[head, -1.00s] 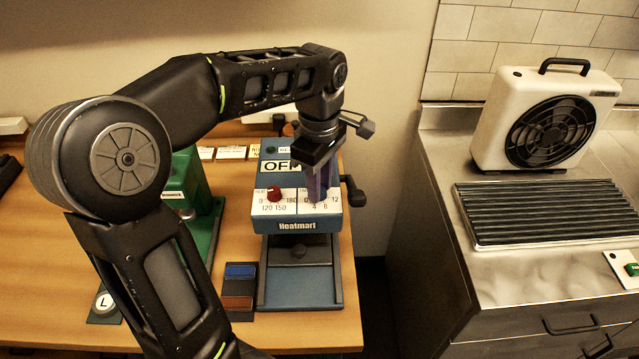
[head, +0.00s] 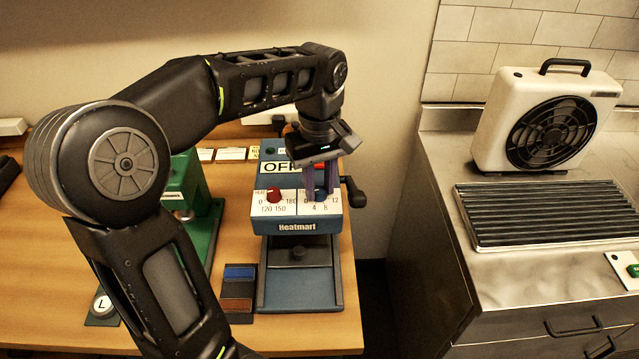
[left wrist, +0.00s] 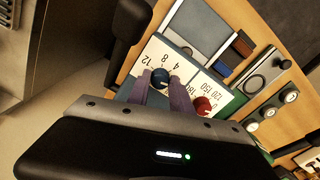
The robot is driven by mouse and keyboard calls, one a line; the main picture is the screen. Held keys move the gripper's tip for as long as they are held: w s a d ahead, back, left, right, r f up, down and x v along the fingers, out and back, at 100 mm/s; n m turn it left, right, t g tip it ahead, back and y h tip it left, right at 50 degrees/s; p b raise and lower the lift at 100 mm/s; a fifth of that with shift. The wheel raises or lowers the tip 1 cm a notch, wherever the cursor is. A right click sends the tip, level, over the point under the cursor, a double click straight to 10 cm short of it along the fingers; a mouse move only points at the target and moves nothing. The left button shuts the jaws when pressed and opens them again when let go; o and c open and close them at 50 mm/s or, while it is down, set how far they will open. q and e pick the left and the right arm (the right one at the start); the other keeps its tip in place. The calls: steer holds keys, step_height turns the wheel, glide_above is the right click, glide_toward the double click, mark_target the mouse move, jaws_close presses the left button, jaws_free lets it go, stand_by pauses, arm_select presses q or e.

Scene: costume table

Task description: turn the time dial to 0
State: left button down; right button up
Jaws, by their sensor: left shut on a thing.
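The blue time dial (head: 320,188) sits on the right half of the white front panel of the heat press (head: 297,218), with 4, 8 and 12 printed around it. It also shows in the left wrist view as a round blue knob (left wrist: 160,77). My left gripper (head: 321,191) points down at the panel. Its purple fingers are shut on the dial, one on each side. The 0 mark of the time scale is hidden by a finger, and I cannot clearly read the dial's pointer. My right gripper is not in view.
The red heat dial (head: 275,195) is close on the left of the time dial. A black side handle (head: 354,192) sticks out on the press's right. A green press (head: 187,190) stands to the left. A label reading OFF (head: 280,168) is on top.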

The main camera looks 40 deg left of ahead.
mark_target(319, 190)
arm_select(q)
steer(key=c, duration=1.1)
jaws_free()
steer(key=shift+c, duration=0.2)
steer(key=shift+r, duration=0.25)
step_height(319, 190, up, 7)
steer(key=shift+f+p, duration=0.2)
steer(key=shift+p, duration=0.95)
steer(key=shift+r+p, duration=0.4)
